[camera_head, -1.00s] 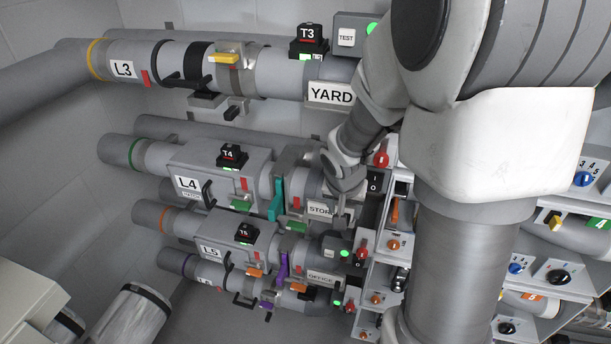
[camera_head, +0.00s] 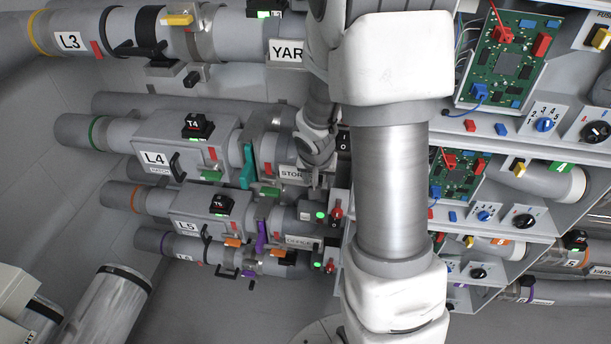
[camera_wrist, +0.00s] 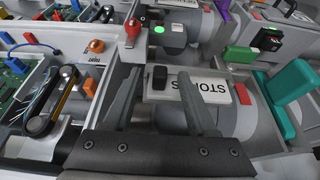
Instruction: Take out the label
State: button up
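The right finger overlaps part of the label. I cannot tell whether either finger touches it. In the head view my gripper (camera_head: 322,182) is small and partly hidden beside the label.
A teal lever (camera_wrist: 290,90) and a green block (camera_wrist: 241,54) stand right of the label in the wrist view. A red switch (camera_wrist: 132,30) and a green-lit box (camera_wrist: 166,32) lie beyond. An open panel with a circuit board (camera_head: 508,58) is right of my arm.

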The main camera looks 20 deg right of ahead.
grip_shut()
dwell(0.3)
